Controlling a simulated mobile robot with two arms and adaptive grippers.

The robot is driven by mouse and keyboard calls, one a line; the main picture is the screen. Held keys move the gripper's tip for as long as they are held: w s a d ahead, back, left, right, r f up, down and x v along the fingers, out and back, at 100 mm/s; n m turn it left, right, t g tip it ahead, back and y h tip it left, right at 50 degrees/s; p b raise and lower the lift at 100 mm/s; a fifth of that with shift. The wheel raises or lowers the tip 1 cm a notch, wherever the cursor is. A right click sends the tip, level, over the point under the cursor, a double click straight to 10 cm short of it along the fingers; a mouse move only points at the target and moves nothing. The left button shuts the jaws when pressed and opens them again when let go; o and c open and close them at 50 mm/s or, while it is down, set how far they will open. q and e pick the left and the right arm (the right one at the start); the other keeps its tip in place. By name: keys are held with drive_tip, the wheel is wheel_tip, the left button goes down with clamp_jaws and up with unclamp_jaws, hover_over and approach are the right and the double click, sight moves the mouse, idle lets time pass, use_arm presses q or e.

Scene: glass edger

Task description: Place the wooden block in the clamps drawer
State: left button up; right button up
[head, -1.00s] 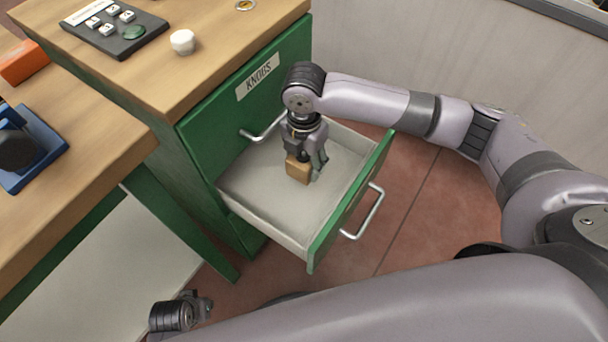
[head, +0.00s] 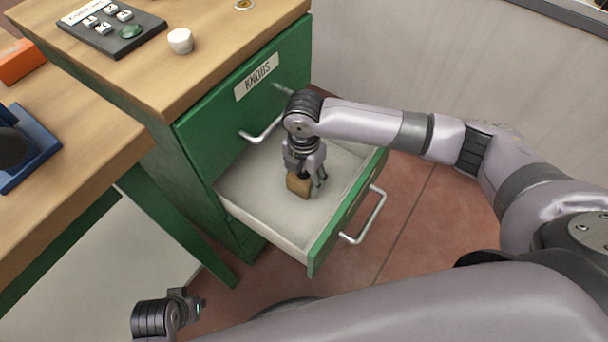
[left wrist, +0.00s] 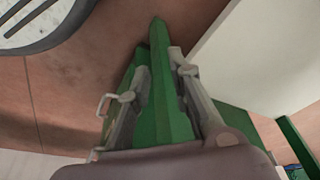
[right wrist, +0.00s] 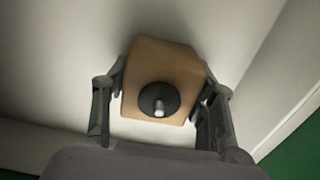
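The wooden block (head: 298,186) is a small tan block with a dark round knob on it, which shows in the right wrist view (right wrist: 160,70). My right gripper (head: 306,180) points down inside the open drawer (head: 250,212), its fingers on both sides of the block and closed against it. The block is low over the pale drawer floor; I cannot tell whether it touches. The open drawer's own label is not visible. My left gripper (head: 196,303) is empty and low at the bottom left; its fingers stand apart in the left wrist view (left wrist: 152,75).
A shut drawer labelled KNOBS (head: 257,76) is above the open one. The drawer's front handle (head: 366,217) faces the clear floor. The wooden top holds a button panel (head: 110,30) and a white knob (head: 180,41). A green leg (left wrist: 165,95) is near my left gripper.

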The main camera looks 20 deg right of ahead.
drive_tip(key=o, duration=0.4)
drive_tip(key=shift+r, duration=0.1)
drive_tip(key=shift+r, duration=0.35)
wheel_tip(320, 180, up, 7)
drive_tip(key=shift+f+p, duration=0.1)
drive_tip(key=shift+p, duration=0.85)
use_arm(q)
wheel_tip(320, 180, down, 6)
drive_tip(key=s, duration=0.1)
drive_tip(key=shift+s+f, duration=0.15)
drive_tip(key=shift+f, duration=0.05)
drive_tip(key=shift+s+a, duration=0.1)
